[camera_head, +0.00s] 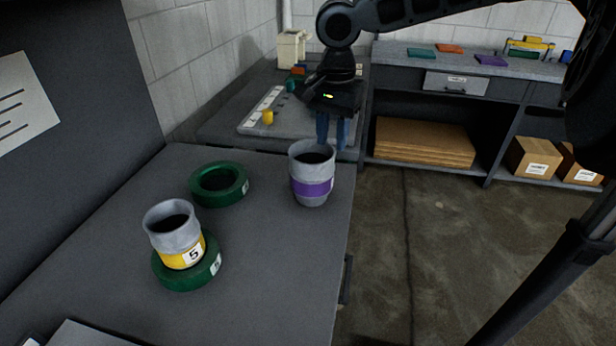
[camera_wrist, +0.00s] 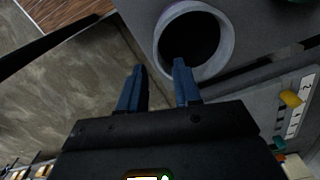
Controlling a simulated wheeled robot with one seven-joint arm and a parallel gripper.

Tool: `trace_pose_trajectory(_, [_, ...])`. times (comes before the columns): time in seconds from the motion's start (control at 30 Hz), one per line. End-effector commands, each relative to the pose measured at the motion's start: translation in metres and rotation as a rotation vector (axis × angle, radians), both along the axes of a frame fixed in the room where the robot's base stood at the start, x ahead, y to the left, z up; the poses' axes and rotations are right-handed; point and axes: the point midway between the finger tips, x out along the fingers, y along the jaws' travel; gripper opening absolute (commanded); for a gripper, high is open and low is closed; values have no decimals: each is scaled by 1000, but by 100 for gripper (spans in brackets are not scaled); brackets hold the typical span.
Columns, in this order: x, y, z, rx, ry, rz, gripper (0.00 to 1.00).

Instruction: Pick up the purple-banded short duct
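The purple-banded short duct (camera_head: 312,188) is a grey open cylinder. It stands upright near the right edge of the grey bench. In the wrist view its round rim (camera_wrist: 229,46) and dark inside show at the upper middle. My gripper (camera_head: 331,142) has two blue fingers that point down, just behind the duct in the head view. The right fingertip overlaps the duct's opening in the picture, and the left one lies outside the rim. I cannot tell whether either touches.
A yellow-banded duct (camera_head: 182,256) marked 5 sits on a green ring (camera_head: 190,276) at the left. An empty green ring (camera_head: 219,184) lies behind it. A farther bench holds a pale board (camera_head: 275,124) with small parts. Shelves with boxes stand at the right.

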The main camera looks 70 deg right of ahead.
Motion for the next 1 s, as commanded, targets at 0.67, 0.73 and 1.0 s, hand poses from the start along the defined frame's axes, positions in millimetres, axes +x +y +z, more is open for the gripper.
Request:
trace_pose_trajectory(0.67, [-3,3,-51,0,-3,3,33])
trace_pose_trajectory(0.73, [-3,3,-51,0,-3,3,26])
trace_pose_trajectory(1.0, [-3,3,-51,1,-2,3,0])
